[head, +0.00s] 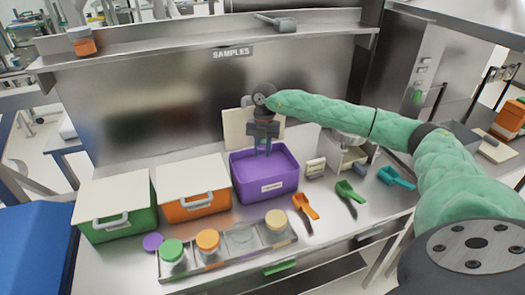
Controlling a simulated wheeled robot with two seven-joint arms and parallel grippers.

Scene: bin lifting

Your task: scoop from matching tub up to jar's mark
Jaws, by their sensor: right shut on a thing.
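My right gripper (264,141) points down over the open purple tub (265,190). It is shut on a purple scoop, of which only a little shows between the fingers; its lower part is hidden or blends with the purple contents. An uncapped clear jar (241,238) stands in a metal tray (212,268); its mark and fill level are too small to make out. A purple lid (153,242) lies left of the tray. A green tub (118,215) and an orange tub (194,190) stand to the left, covered by pale lids. My left gripper is out of view.
Capped green (172,250), orange (208,241) and cream (276,220) jars share the tray. Orange (305,206), green (347,192) and blue (396,177) scoops lie right of it. A pale board (236,128) leans behind the purple tub. An overhead shelf holds an orange jar (83,42) and grey scoop (281,23).

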